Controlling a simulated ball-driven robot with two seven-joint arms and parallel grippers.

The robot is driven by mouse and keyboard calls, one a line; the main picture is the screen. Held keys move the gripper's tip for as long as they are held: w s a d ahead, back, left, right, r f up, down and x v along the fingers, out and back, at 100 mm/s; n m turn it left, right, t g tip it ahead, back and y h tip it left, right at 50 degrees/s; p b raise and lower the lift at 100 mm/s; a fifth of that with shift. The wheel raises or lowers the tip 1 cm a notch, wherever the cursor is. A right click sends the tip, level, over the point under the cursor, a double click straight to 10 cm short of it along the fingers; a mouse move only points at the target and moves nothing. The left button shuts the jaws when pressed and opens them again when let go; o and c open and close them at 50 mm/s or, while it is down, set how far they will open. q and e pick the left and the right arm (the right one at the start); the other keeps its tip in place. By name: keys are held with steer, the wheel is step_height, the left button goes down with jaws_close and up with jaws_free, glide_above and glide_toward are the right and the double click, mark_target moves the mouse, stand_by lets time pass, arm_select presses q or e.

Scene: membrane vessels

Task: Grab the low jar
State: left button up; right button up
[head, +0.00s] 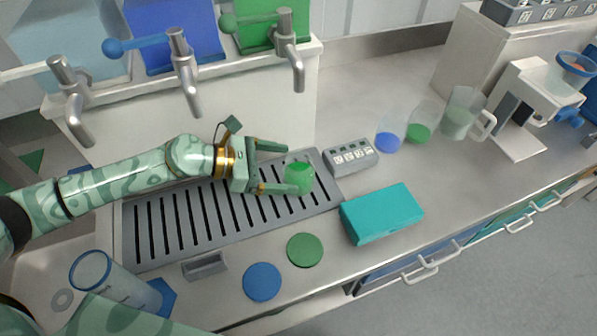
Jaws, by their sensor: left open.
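A low, clear jar with green contents (301,175) stands on the right end of the slotted drain grate (130,225), below the taps. My left gripper (290,169) reaches in from the left with its jaws open. One finger is at the jar's far side and the other overlaps its near side. I cannot tell whether either finger touches it. My right gripper is not in view.
A grey labelled block (350,157) and a teal box (382,213) lie to the right of the grate. Blue (262,282) and green (305,250) discs lie in front. Beakers (390,136) and a jug (460,115) stand farther right. Metal taps (290,55) overhang the grate.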

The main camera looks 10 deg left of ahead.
mark_target(286, 166)
arm_select(q)
steer(key=x, duration=0.4)
steer(key=shift+w+d+f, duration=0.2)
steer(key=shift+w+f, duration=0.05)
steer(key=shift+w, duration=0.15)
steer(key=c, duration=1.2)
steer(key=shift+c, duration=0.4)
steer(key=shift+r, duration=0.15)
